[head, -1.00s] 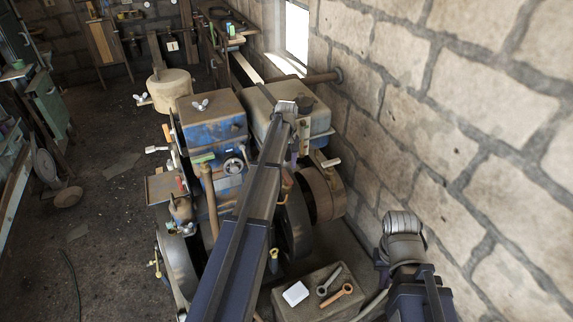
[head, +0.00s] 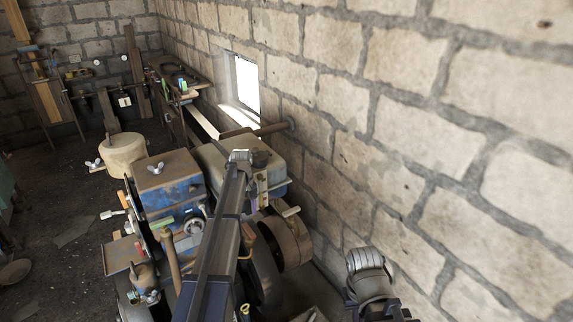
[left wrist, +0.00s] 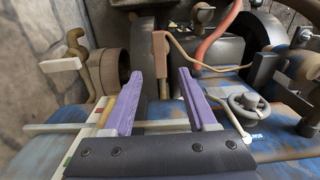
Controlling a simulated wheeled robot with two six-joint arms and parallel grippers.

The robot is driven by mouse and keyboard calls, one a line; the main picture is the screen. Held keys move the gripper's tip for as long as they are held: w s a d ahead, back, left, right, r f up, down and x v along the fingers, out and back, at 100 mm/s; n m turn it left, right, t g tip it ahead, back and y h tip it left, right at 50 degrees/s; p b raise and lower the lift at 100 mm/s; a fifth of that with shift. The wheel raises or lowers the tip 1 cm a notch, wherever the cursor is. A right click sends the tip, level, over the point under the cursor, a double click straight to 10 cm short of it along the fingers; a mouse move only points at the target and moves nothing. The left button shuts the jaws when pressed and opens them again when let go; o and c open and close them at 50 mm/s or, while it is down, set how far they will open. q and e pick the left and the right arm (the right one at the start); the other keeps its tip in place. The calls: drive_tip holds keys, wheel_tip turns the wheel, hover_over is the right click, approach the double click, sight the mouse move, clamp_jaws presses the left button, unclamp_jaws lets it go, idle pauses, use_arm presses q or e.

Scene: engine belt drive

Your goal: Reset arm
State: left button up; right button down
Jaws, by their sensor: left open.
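My left arm reaches up the middle of the head view over the blue engine (head: 170,187). Its gripper is mostly hidden behind my own arm there. In the left wrist view my left gripper (left wrist: 160,80) is open, with two purple fingers apart and nothing held between them. Beyond the fingers are a brown pipe fitting (left wrist: 161,52) and a red hose (left wrist: 220,36). I cannot tell whether the fingers touch anything. Part of my right arm shows at the lower right of the head view; its gripper is out of view.
A rusty pulley (head: 287,238) and the grey-topped tank (head: 272,165) sit close to my left arm. A small handwheel (left wrist: 249,104) lies right of the fingers. The stone wall (head: 430,150) bounds the right side. Dark floor (head: 60,210) is open at left.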

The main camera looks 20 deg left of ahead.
use_arm(q)
drive_tip(key=s+d+f+m+b, duration=0.3)
drive_tip(key=s+d+f+b, duration=0.3)
drive_tip(key=d, duration=0.4)
drive_tip(key=s+d+f+m+b, duration=0.4)
drive_tip(key=s+d, duration=0.4)
drive_tip(key=d, duration=0.2)
drive_tip(key=s+d+f+m+b, duration=0.3)
drive_tip(key=s+d+f+b, duration=0.1)
drive_tip(key=s, duration=0.4)
drive_tip(key=s+d+f+m+y+b, duration=0.1)
drive_tip(key=s+d+f+m+b, duration=0.2)
drive_tip(key=s, duration=0.5)
drive_tip(key=d+f+b, duration=0.1)
drive_tip(key=d, duration=0.1)
drive_tip(key=shift+s+d+m, duration=0.25)
drive_tip(key=shift+d+m, duration=0.05)
